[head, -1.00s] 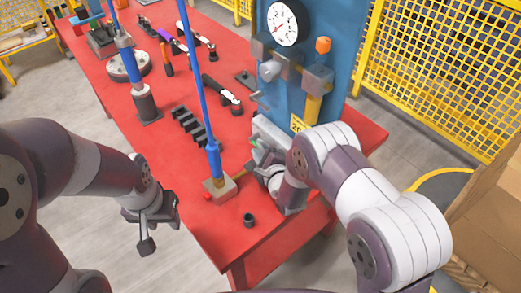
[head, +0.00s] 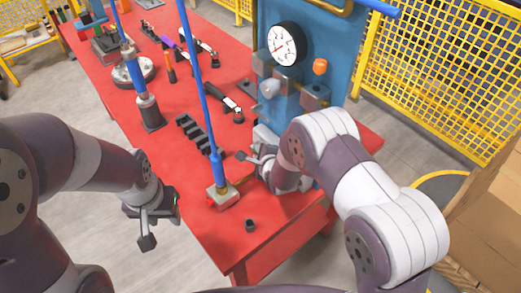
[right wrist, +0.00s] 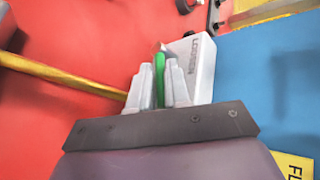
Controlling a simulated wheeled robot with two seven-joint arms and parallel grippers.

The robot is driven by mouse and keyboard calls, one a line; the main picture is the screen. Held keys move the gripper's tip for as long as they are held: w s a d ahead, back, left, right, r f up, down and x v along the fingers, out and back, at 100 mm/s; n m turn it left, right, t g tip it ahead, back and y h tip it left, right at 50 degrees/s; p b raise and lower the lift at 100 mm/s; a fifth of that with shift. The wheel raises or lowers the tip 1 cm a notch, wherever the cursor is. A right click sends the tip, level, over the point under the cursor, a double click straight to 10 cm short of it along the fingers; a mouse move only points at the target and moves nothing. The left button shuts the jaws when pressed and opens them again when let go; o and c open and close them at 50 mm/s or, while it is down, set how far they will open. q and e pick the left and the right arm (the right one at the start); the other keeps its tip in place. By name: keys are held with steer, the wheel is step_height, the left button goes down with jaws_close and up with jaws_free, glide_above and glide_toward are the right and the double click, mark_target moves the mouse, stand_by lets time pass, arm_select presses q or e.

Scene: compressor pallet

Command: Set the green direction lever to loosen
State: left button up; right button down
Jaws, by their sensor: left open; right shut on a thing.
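The green direction lever (right wrist: 160,75) shows in the right wrist view, upright between the two fingers of my right gripper (right wrist: 160,85), which is shut on it. Beside it is the light grey block (right wrist: 195,62) with the word LOOSEN on its face. In the head view, the block (head: 265,137) shows partly behind my right wrist, at the foot of the blue panel. My right gripper (head: 258,160) is there too, and I cannot make out the lever in that view. My left gripper (head: 150,222) is open and empty, off the left edge of the red table.
The blue panel (head: 345,60) with a dial gauge (head: 284,44) stands right behind the block. A blue upright rod in a grey base (head: 222,196) stands left of my right gripper. A small dark cylinder (head: 250,225) sits near the table's front edge.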

steer(key=shift+w+a+r+n+g+h+p, duration=0.15)
steer(key=shift+r+g+h+p, duration=0.2)
steer(key=shift+g+p, duration=0.2)
steer(key=shift+w+r+n+g+h+p, duration=0.15)
steer(key=shift+r+g+h+p, duration=0.15)
steer(key=shift+g+p, duration=0.25)
steer(key=c, duration=1.4)
jaws_free()
steer(key=shift+c, duration=0.2)
steer(key=b+v, duration=0.1)
steer(key=v, duration=1.1)
steer(key=shift+s+r, duration=0.15)
steer(key=shift+r, duration=0.1)
